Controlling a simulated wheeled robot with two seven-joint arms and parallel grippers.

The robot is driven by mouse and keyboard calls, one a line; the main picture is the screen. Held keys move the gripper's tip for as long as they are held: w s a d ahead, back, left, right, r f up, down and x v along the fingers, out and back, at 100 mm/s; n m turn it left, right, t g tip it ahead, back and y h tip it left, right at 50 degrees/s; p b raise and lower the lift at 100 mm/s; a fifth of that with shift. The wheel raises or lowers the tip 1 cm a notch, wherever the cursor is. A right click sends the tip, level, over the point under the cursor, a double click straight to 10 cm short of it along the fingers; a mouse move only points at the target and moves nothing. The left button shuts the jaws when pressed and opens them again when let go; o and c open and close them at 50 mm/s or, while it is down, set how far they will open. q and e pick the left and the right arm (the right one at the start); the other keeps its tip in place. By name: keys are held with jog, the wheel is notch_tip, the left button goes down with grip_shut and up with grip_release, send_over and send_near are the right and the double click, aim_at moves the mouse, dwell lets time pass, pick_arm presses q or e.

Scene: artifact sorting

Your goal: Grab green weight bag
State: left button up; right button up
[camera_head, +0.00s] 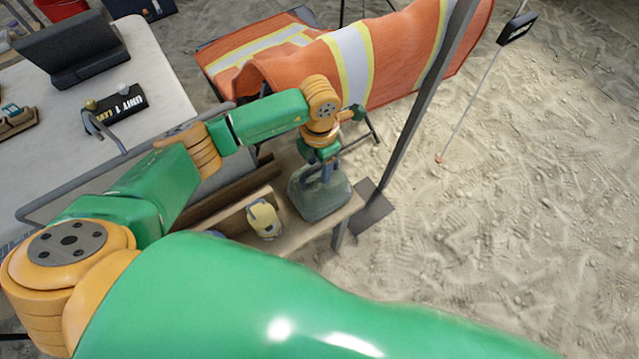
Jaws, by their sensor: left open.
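The green weight bag (322,200) is a dull grey-green bag with a handle on top. It stands upright at the right end of a low wooden shelf beside the table. My left gripper (326,172) points down at the top of the bag, by its handle. Its jaws are open. The fingertips are small and partly lost against the bag, so I cannot tell whether they touch the handle. My right gripper is out of the picture.
A yellow and grey item (264,219) sits on the shelf (300,238) left of the bag. A dark metal post (412,115) rises close to its right. An orange vest (385,62) drapes over a chair behind. The table (150,75) is at left; open sand lies right.

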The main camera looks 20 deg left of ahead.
pick_arm(q)
grip_shut()
jog(key=shift+w+r, duration=0.1)
jog(key=shift+r, duration=0.05)
dwell(1.1)
